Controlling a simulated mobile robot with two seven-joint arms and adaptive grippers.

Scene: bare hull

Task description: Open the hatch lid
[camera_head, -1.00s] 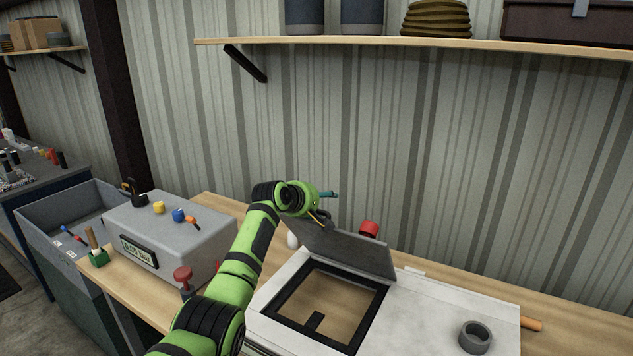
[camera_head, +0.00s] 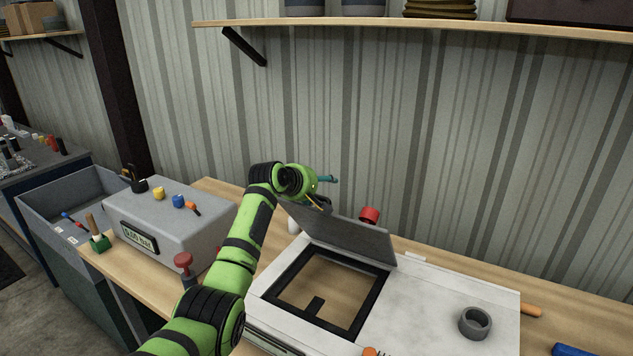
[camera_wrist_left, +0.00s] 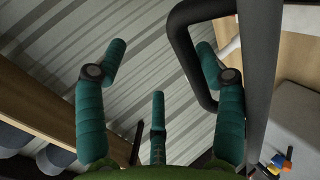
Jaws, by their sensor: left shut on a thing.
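The hatch lid (camera_head: 345,236) is a grey panel. It is raised and tilted up at the back of the black-rimmed square opening (camera_head: 272,290) in the white panel. My left gripper (camera_head: 322,203) is at the lid's upper left edge. In the left wrist view its teal fingers (camera_wrist_left: 158,60) stand apart, and the dark bar handle (camera_wrist_left: 182,45) loops round the right-hand finger. The lid edge (camera_wrist_left: 262,70) runs beside that finger. The gripper is shut on the handle, though the exact contact is hard to see. My right gripper is not in view.
A grey box with a gauge (camera_head: 180,222) and a red knob (camera_head: 183,262) stand left of the panel. A red-capped item (camera_head: 369,216) is behind the lid. A grey ring (camera_head: 475,322) lies on the panel's right. A shelf (camera_head: 400,24) runs above.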

